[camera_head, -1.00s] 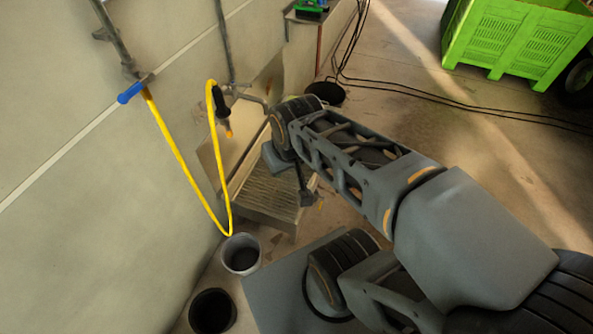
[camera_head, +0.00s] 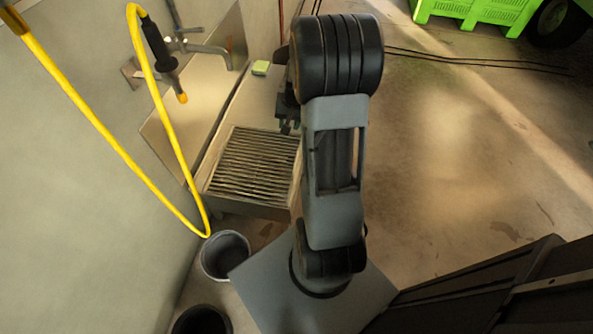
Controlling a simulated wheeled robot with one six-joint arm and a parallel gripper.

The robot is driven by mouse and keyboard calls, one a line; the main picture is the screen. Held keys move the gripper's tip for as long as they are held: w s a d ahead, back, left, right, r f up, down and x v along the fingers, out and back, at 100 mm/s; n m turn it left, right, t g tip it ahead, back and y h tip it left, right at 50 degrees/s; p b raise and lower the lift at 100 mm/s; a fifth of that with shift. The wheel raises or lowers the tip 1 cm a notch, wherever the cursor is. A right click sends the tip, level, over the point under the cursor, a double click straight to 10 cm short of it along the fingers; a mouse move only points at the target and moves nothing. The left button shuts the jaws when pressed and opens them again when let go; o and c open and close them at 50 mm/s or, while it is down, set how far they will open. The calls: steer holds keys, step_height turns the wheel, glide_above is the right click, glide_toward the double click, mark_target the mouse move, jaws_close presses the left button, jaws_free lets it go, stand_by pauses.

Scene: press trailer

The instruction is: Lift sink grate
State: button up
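The sink grate (camera_head: 254,166), a panel of metal slats, lies flat in the top of the low sink (camera_head: 252,207) left of my arm. Its right edge is close to my arm in the picture. My gripper (camera_head: 288,116) shows only as a dark piece beside my arm, just beyond the grate's far right corner. My arm hides most of it, and its fingers cannot be made out. I see nothing held, and the grate looks level in its frame.
A yellow hose (camera_head: 110,143) with a black spray nozzle (camera_head: 160,45) hangs left of the sink, near a metal tap (camera_head: 205,48). A green sponge (camera_head: 261,68) lies behind the grate. Buckets (camera_head: 226,256) (camera_head: 202,321) stand in front. Open floor (camera_head: 450,190) lies right.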

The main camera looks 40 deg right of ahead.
steer(key=m+b, duration=0.2)
steer(key=b, duration=0.2)
glide_toward(296, 161)
steer(key=f+b, duration=0.1)
steer(key=f, duration=0.1)
steer(key=w+f+b, duration=0.1)
steer(key=f+b, duration=0.1)
steer(key=f, duration=0.1)
steer(key=f+b, duration=0.2)
steer(key=f, duration=0.1)
steer(key=shift+w+a+f, duration=0.2)
steer(key=shift+w+a, duration=0.05)
steer(key=shift+a, duration=0.15)
steer(key=shift+c, duration=0.2)
jaws_close()
